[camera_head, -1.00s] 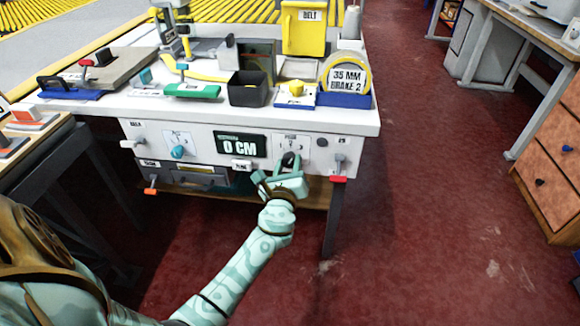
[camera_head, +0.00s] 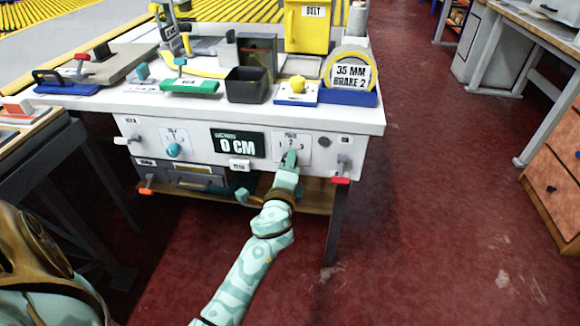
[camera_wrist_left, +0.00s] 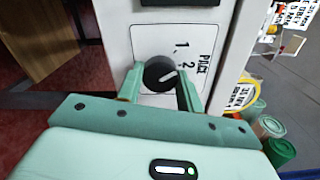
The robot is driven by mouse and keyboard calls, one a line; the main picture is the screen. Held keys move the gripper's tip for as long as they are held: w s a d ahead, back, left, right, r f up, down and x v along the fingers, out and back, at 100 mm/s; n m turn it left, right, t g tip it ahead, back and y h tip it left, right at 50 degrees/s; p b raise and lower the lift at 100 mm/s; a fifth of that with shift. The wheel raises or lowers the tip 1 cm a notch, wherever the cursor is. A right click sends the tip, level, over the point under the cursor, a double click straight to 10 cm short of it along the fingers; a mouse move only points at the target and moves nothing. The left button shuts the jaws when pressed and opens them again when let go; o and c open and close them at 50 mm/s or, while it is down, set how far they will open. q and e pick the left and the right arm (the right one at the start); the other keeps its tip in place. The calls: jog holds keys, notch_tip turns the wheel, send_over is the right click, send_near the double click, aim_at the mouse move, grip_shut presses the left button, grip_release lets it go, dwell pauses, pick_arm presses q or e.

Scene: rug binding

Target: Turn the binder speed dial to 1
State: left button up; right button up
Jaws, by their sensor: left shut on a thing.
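A small white mark on the knob appears to face the 2. My left gripper (camera_wrist_left: 161,84) has a finger on each side of the knob and is shut on it. In the head view, my left gripper (camera_head: 289,158) covers the knob at the front panel (camera_head: 328,148) of the binder bench. My right gripper is in neither view.
Left of the dial are a 0 CM display (camera_head: 237,144), a small white button block (camera_head: 240,164) and a blue knob (camera_head: 173,150). A red-tipped lever (camera_head: 341,180) hangs to its right. The red floor before the bench is open.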

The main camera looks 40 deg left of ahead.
pick_arm(q)
jog(key=shift+f+n, duration=0.15)
jog(key=shift+n, duration=1.15)
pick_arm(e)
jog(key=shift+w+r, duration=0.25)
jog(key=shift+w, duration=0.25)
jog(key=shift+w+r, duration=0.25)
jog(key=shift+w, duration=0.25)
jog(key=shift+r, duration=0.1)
pick_arm(q)
jog(key=o, duration=1)
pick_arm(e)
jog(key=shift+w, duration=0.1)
